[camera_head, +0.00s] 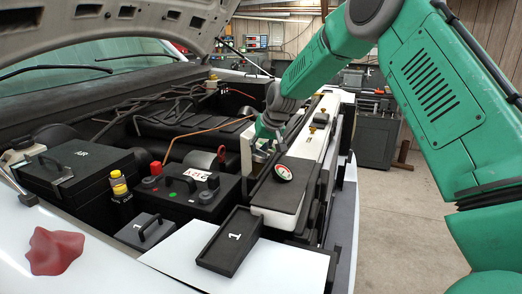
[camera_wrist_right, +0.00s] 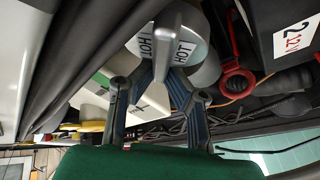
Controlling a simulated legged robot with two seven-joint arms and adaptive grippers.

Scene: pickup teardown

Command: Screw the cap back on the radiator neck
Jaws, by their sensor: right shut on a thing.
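A round silver cap (camera_wrist_right: 187,43) with black HOT lettering and a raised grey bar fills the upper middle of the right wrist view. My right gripper (camera_wrist_right: 163,72) is shut on the cap, its two blue-grey fingers converging at the bar. In the head view my right gripper (camera_head: 266,143) is low over the engine bay's right side, beside the black battery. The cap cannot be made out there. A grey rounded part shows just behind the cap in the wrist view; I cannot tell whether it is the radiator neck or whether the cap sits on it. My left gripper is out of view.
A black battery (camera_head: 200,193) stands left of the gripper. A black cover with a round dial (camera_head: 283,173) lies in front of it. The raised hood (camera_head: 110,25) hangs over the bay's left.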

